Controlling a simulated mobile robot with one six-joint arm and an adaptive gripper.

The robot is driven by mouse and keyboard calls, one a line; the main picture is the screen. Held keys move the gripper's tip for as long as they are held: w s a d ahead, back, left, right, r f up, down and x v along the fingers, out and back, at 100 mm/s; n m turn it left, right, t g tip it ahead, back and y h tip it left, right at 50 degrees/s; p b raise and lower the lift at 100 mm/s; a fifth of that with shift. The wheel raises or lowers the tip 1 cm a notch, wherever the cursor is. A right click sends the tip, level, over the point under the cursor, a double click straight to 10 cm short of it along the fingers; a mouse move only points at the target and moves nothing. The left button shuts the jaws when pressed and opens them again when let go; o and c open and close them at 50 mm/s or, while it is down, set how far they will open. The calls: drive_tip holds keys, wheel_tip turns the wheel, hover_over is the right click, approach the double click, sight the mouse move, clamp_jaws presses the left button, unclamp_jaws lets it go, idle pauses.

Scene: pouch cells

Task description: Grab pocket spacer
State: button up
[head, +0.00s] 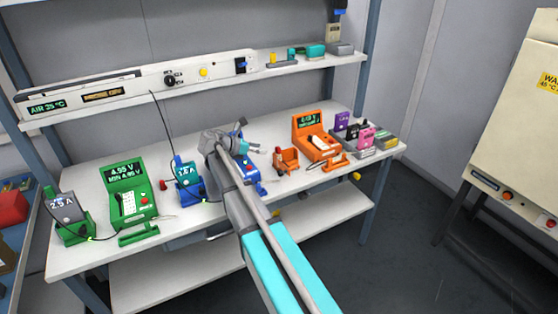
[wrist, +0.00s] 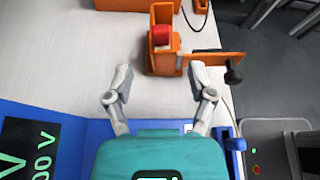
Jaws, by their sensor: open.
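No part in view is labelled as the pocket spacer. A red block (wrist: 161,35) sits in the pocket of a small orange cradle (wrist: 164,62) in the wrist view, and may be it. The same orange cradle (head: 287,161) stands on the bench in the head view, between the blue and the large orange devices. My gripper (wrist: 160,90) is open and empty in the wrist view, its two fingers apart, short of the cradle. In the head view my gripper (head: 258,148) is above the blue device and left of the cradle; the arm hides part of that device.
A blue device (head: 250,172) lies under my gripper. A large orange device (head: 316,143) is right of the cradle, with coloured cells (head: 352,129) beyond. A green device (head: 130,196) stands far left. An upper shelf (head: 180,80) runs behind.

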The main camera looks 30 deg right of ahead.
sight(276, 150)
drive_tip(key=shift+d+f, duration=0.2)
drive_tip(key=shift+d, duration=0.4)
drive_tip(key=shift+d+f, duration=0.1)
drive_tip(key=shift+b+x, duration=1.15)
drive_tip(key=shift+x, duration=1.3)
drive_tip(key=shift+s, duration=0.1)
clamp_jaws()
drive_tip(key=shift+s, duration=0.1)
